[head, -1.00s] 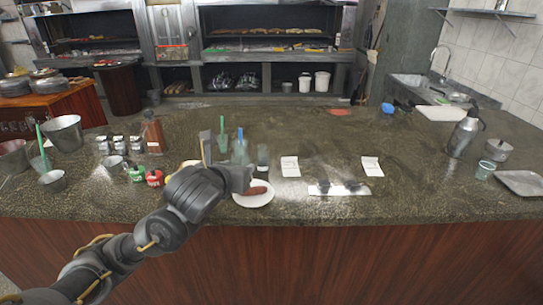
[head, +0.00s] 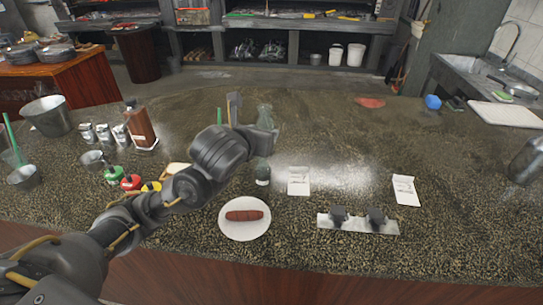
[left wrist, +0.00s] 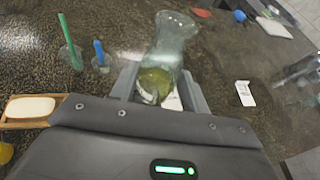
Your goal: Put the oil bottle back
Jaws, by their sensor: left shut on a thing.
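My left gripper (left wrist: 160,92) is shut on a clear glass oil bottle (left wrist: 170,45) with yellow-green oil low inside it. In the head view the left gripper (head: 254,126) is over the middle of the counter, and the bottle's upper glass (head: 266,114) rises beyond it. A glass base with dark contents (head: 262,173) shows below the gripper; it appears to be the bottle's lower part. Whether it touches the counter is hard to tell. My right gripper is not in view.
A white plate (head: 244,232) with a sausage (head: 244,215) lies in front. Cards (head: 299,181) and a metal holder (head: 358,225) are to the right. Cups with green and blue straws (left wrist: 72,58) stand close left of the bottle. A brown bottle (head: 139,125) is farther left.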

